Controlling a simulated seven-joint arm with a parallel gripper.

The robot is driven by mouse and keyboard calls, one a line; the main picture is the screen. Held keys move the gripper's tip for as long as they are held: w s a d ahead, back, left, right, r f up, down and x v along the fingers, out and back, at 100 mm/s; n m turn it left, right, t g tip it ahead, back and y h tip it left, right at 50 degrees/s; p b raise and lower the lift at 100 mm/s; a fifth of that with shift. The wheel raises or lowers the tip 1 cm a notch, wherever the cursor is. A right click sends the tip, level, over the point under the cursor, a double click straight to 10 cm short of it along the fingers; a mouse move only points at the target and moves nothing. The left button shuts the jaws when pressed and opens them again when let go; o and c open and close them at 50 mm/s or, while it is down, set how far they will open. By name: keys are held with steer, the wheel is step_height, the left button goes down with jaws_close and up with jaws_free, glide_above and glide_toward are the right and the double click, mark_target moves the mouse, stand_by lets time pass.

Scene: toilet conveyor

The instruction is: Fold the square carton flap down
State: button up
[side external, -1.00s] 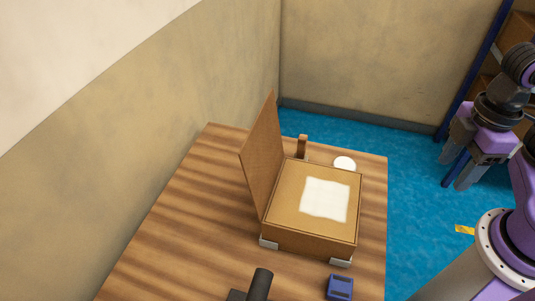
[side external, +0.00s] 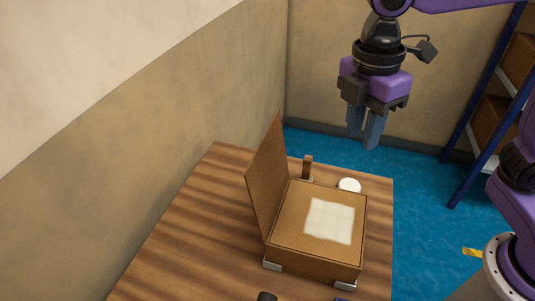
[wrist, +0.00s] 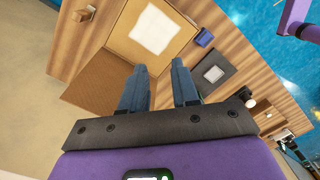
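The square carton (side external: 310,257) is a shallow brown box on the wooden table, with a white square sheet (side external: 330,220) inside it. Its square flap (side external: 266,185) stands up, leaning slightly outward, along the carton's left side. In the wrist view the flap (wrist: 98,84) shows below the carton (wrist: 125,42). My gripper (side external: 364,136) hangs in the air above and behind the table, to the right of the flap and touching nothing. In the wrist view its two blue-grey fingers (wrist: 160,82) are apart with nothing between them.
A small wooden block (side external: 307,168) and a white round item (side external: 349,186) stand behind the carton. In the wrist view a blue item (wrist: 204,37) and a dark pad (wrist: 213,75) lie beside the carton. The wall (side external: 150,130) rises left of the table. Table left of the flap is clear.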

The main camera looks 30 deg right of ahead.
steer(key=w+a+r+n, duration=0.3)
steer(key=w+a+n, duration=0.1)
steer(key=w+a, duration=0.2)
steer(key=w+a+r+n, duration=0.3)
steer(key=w+a+n, duration=0.1)
steer(key=w+a, duration=0.3)
glide_toward(267, 160)
steer(key=shift+n+g+h, duration=0.3)
steer(key=shift+g+h, duration=0.1)
steer(key=f, duration=0.9)
steer(key=shift+w+d+f, duration=0.3)
steer(key=shift+d+f, duration=0.05)
steer(key=shift+d, duration=0.05)
jaws_close()
stand_by(0.6)
